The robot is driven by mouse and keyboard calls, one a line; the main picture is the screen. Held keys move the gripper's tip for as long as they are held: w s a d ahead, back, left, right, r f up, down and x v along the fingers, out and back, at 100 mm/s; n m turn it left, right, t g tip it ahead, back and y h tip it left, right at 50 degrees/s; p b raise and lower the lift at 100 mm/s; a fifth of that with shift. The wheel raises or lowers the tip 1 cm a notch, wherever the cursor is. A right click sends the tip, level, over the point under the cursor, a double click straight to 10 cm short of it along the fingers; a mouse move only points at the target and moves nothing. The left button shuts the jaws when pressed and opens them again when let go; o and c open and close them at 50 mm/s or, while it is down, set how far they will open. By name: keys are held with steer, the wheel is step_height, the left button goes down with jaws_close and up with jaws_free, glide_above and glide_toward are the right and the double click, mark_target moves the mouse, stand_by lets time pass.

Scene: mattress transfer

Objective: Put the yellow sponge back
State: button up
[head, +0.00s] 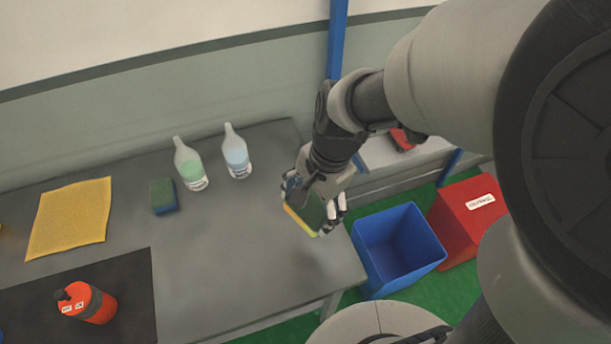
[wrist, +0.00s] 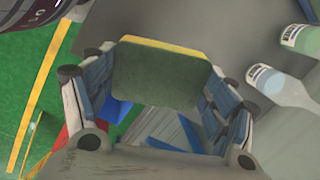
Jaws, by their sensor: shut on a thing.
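My gripper (head: 318,205) is shut on the yellow sponge (head: 303,220), which has a dark green scouring face and a yellow edge. The sponge is held near the right edge of the grey table, and its height above the table is hard to tell. In the wrist view the sponge (wrist: 160,75) sits between the two fingers of my gripper (wrist: 160,95), its green face toward the camera and a yellow strip along the top.
A blue bin (head: 398,249) and a red bin (head: 468,220) stand right.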

mark_target(307, 235)
steer(key=shift+h, duration=0.9)
steer(key=w+r, duration=0.1)
steer(key=r, duration=0.1)
steer(key=w+r, duration=0.1)
steer(key=shift+w+a+r, duration=0.15)
steer(key=shift+w+a, duration=0.1)
steer(key=shift+w, duration=0.1)
steer(key=shift+w+f, duration=0.1)
steer(key=shift+f, duration=0.15)
step_height(307, 235, down, 19)
steer(key=b, duration=0.7)
steer(key=shift+f, duration=0.1)
steer(key=shift+c, duration=0.4)
steer(key=o, duration=1)
